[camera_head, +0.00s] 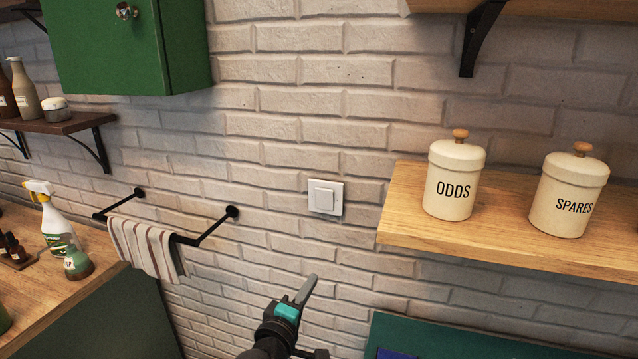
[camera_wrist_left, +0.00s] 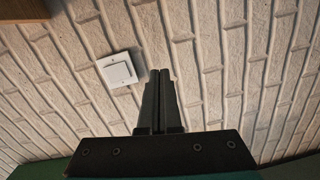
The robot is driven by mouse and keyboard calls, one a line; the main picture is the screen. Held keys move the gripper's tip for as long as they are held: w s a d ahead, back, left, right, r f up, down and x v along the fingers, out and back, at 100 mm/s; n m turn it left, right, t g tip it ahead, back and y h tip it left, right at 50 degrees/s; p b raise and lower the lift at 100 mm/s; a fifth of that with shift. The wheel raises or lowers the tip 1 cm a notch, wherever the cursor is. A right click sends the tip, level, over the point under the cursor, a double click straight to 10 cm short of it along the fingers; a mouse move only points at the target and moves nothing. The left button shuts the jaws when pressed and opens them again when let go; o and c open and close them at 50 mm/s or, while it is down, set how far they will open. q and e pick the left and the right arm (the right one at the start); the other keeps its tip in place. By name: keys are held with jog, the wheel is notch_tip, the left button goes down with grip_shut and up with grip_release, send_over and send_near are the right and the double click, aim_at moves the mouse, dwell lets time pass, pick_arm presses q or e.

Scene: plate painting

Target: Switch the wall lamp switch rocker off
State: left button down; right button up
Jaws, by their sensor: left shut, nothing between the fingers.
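The wall lamp switch (camera_head: 325,197) is a white square plate with a rocker, fixed to the white brick wall in the middle of the head view. It also shows in the left wrist view (camera_wrist_left: 117,69), left of the fingertips. My left gripper (camera_head: 309,284) is below the switch in the head view, its fingers pointing up toward the wall. Its fingers are shut together with nothing between them, as the left wrist view (camera_wrist_left: 160,75) shows. The fingertips are apart from the switch. I cannot tell which way the rocker is tipped. My right gripper is not in view.
A wooden shelf (camera_head: 410,231) with ODDS (camera_head: 454,182) and SPARES (camera_head: 567,197) canisters juts out right of the switch. A black towel rail (camera_head: 206,222) with a striped towel (camera_head: 147,249) is on the left. A green cabinet (camera_head: 125,50) hangs upper left. The wall around the switch is clear.

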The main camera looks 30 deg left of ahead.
pick_arm(q)
notch_tip(320, 180, up, 10)
jog(key=a+n+t+y+p, duration=0.1)
jog(key=a+n, duration=0.1)
jog(key=shift+s+a+r+n+t, duration=0.15)
jog(key=shift+s+n+t, duration=0.15)
jog(key=shift+s+t, duration=0.1)
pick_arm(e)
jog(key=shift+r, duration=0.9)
pick_arm(q)
jog(key=shift+w, duration=0.1)
send_near(324, 194)
jog(key=x, duration=0.5)
jog(key=shift+x, duration=0.9)
jog(key=shift+w+a+r+p, duration=0.15)
jog(key=shift+r+p, duration=0.1)
jog(key=shift+p, duration=0.7)
jog(key=shift+f, duration=0.2)
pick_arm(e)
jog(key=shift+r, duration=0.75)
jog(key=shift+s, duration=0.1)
